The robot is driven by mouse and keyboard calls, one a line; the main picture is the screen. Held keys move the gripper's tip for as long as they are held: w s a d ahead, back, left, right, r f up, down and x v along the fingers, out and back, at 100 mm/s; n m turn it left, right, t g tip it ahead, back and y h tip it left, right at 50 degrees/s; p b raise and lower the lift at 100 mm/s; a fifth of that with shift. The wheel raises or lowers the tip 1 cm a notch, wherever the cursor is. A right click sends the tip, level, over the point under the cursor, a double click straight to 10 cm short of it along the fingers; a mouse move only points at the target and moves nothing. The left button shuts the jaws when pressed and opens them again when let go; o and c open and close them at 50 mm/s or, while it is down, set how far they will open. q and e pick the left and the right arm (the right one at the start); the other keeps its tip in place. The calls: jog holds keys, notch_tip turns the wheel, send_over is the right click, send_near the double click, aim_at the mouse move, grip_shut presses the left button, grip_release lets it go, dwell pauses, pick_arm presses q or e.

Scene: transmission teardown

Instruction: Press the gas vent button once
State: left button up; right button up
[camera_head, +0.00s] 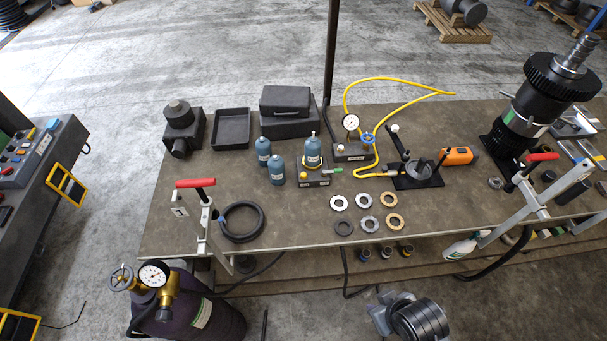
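No button that I can read as the gas vent button is clear; the labels are too small. A dark control box (350,153) with a round white gauge (350,122) and a blue valve (368,138) stands at the back middle of the bench, joined to a yellow hose (400,80). A control console (38,160) at the left edge carries several small coloured buttons. A dark gas cylinder (205,322) with a brass regulator and gauge (154,274) stands at the bottom left. Neither of my grippers shows in the head view.
The workbench (265,205) holds blue bottles (277,170), metal rings (365,200), a black hoop (242,221) and an orange tool (458,156). Red-handled fixtures (196,183) stand at the front edge, left and right. A large dark gear assembly (545,95) stands right.

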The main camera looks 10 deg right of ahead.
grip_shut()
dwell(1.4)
